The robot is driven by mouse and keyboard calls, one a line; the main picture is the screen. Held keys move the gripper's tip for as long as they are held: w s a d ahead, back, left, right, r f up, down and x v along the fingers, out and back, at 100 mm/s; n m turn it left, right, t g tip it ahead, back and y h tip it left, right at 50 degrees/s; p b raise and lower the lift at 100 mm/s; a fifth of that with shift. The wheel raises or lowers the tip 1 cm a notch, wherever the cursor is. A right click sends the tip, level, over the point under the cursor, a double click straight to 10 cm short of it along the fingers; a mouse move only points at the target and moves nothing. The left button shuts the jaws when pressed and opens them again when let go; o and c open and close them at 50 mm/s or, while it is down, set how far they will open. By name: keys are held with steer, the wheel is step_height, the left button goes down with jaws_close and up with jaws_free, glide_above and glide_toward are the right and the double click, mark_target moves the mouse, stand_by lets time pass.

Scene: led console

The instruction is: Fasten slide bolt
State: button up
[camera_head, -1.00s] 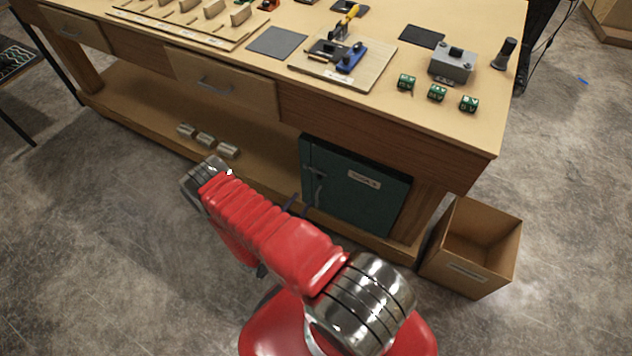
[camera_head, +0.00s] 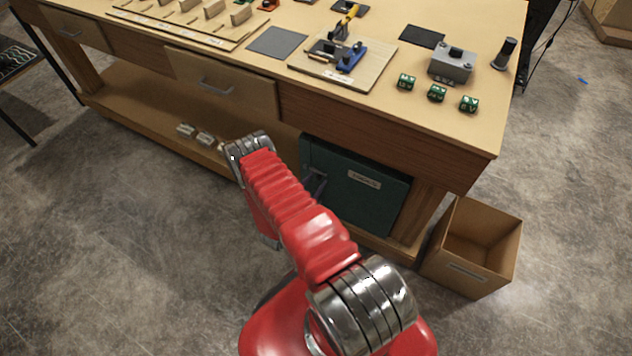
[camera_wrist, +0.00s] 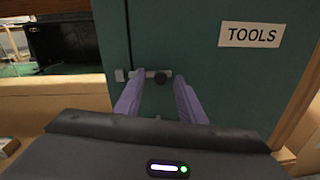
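The slide bolt (camera_wrist: 152,75) is a small horizontal metal bar with a dark round knob, mounted on the green cabinet door (camera_wrist: 213,80). A small light bracket (camera_wrist: 120,75) sits left of the door's vertical seam. I cannot tell whether the bar's end is inside that bracket. My gripper (camera_wrist: 159,84) is open, its two purple fingers pointing at the door on either side of the knob, with a gap between them. Contact with the bolt is not clear. In the head view the door (camera_head: 375,195) shows, but my red arm hides most of the bolt area.
The cabinet stands under a wooden workbench (camera_head: 440,133), whose top overhangs it. An open cardboard box (camera_head: 465,275) is on the floor to the right. Several small light blocks (camera_head: 186,131) lie on the lower shelf at left.

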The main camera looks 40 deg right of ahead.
steer(key=shift+d, duration=0.15)
steer(key=shift+c, duration=0.5)
jaws_close()
steer(key=shift+w, duration=0.1)
